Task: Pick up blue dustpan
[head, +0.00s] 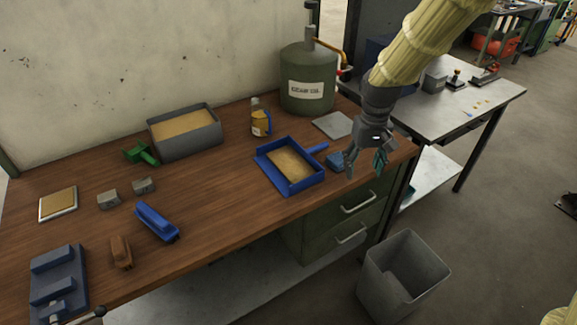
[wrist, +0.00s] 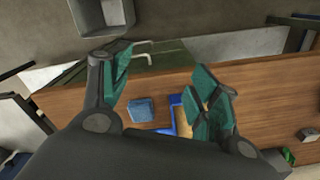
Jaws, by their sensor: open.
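The blue dustpan (head: 305,186) lies on the wooden workbench with tan, sand-like material in its pan. Its handle (head: 317,148) points to the back right. In the wrist view the dustpan (wrist: 177,99) shows only in part, with one finger hiding much of it. My gripper (head: 365,166) is open and empty, above the right end of the bench, to the right of the dustpan and apart from it. In the wrist view the teal-padded fingers (wrist: 165,70) are spread wide.
A small blue block (head: 335,160) sits beside the handle; it also shows in the wrist view (wrist: 141,110). A bottle (head: 261,122), a grey plate (head: 333,125) and a green tank (head: 307,68) stand behind. A grey bin (head: 402,275) stands on the floor.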

